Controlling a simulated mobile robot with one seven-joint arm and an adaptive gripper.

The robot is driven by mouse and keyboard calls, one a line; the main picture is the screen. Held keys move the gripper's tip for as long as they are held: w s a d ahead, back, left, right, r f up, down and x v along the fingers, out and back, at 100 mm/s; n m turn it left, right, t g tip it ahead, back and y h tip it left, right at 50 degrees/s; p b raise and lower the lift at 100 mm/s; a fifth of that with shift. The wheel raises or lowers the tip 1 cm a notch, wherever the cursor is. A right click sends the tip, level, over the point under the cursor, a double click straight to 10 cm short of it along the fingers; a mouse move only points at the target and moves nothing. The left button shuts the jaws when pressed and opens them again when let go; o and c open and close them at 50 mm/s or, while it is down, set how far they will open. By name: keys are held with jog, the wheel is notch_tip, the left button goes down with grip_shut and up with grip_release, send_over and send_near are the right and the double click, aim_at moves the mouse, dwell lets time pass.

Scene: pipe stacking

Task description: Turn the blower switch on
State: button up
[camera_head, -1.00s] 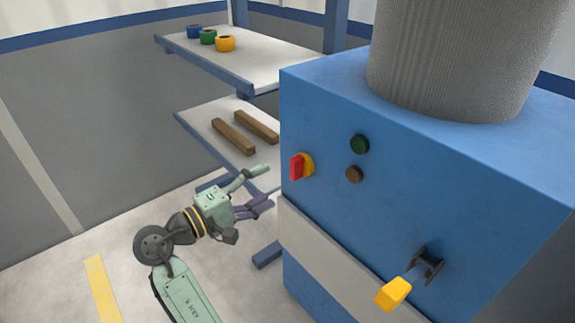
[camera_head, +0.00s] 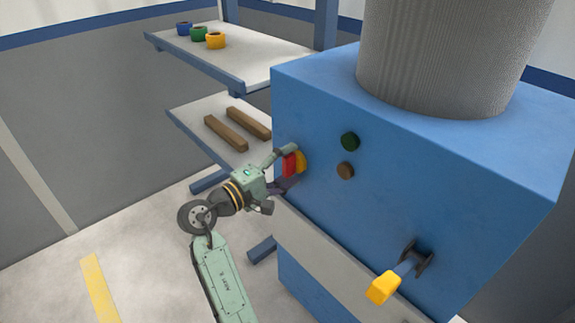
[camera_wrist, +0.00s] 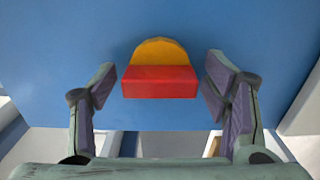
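The blower switch (camera_head: 291,163) is a red knob on a yellow round base, on the left part of the blue machine's front face. In the head view the red bar stands upright. In the wrist view the red knob (camera_wrist: 160,83) sits between my two fingers, with the yellow base behind it. My gripper (camera_head: 290,167) is open at the switch, one finger above it and one mostly hidden behind and below it. In the wrist view a gap shows between the knob and each finger of my gripper (camera_wrist: 160,86).

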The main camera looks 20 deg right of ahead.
jog(key=c, duration=1.1)
jog(key=shift+o, duration=0.2)
jog(key=shift+f+m+b, duration=0.1)
jog(key=shift+m+b, duration=0.2)
jog(key=m+b, duration=0.2)
jog(key=m, duration=0.1)
jog(key=shift+f+b, duration=0.1)
jog(key=shift+b, duration=0.25)
jog(key=m+b, duration=0.4)
jog(key=m, duration=0.2)
jog(key=shift+b, duration=0.3)
jog(key=m+b, duration=0.4)
jog(key=shift+m+b, duration=1.75)
jog(key=shift+m, duration=0.35)
jog(key=shift+r, duration=0.2)
